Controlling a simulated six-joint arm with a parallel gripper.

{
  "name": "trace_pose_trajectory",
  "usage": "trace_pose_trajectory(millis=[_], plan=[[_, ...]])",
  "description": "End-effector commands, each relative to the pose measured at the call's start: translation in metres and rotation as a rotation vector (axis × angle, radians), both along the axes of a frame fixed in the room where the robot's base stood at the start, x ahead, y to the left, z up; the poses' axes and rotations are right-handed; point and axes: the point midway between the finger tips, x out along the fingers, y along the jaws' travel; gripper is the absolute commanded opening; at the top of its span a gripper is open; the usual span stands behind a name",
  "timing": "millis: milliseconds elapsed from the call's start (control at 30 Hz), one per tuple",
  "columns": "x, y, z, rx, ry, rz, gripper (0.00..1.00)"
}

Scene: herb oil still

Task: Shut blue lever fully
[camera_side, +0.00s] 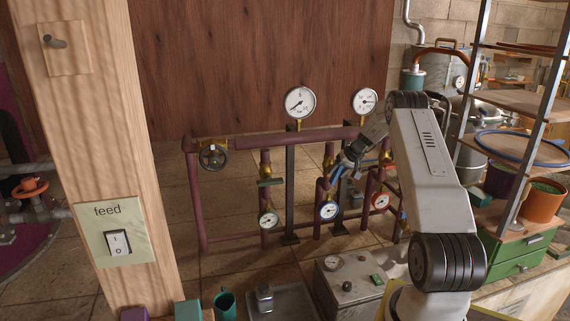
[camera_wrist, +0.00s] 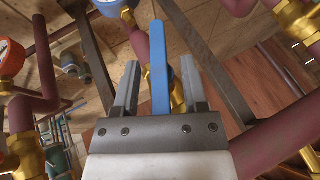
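The blue lever (camera_wrist: 159,62) is a flat bar that runs up the middle of the wrist view. My gripper (camera_wrist: 159,72) is open, with one finger on each side of the lever and a visible gap on both sides. A bit of brass (camera_wrist: 178,96) shows behind the lever; the rest of its valve is hidden. In the side view my gripper (camera_side: 347,158) is at the middle pipe, and the blue lever (camera_side: 338,174) slants there, partly hidden. The exact lever angle against its pipe is hard to tell.
A blue-rimmed gauge (camera_side: 330,211) sits below the lever. A red-rimmed gauge (camera_side: 380,201) is close on the right. A dark post (camera_wrist: 208,62) stands close in the wrist view.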

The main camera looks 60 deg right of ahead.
Motion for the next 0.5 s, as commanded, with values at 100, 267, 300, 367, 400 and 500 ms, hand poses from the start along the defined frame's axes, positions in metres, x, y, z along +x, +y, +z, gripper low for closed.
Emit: trace_pose_trajectory(millis=[100, 267, 300, 367, 400, 500], plan=[[0.0004, -0.0005, 0.0009, -0.002, -0.001, 0.0, 0.55], [0.0006, -0.0007, 0.0013, -0.005, 0.0, -0.001, 0.55], [0.0007, -0.0007, 0.0014, -0.006, 0.002, 0.0, 0.55], [0.0009, -0.0005, 0.0015, -0.011, 0.006, 0.0, 0.55], [0.0012, -0.0003, 0.0016, -0.015, 0.01, 0.0, 0.55], [0.0014, 0.0001, 0.0016, -0.029, 0.028, 0.0, 0.55]])
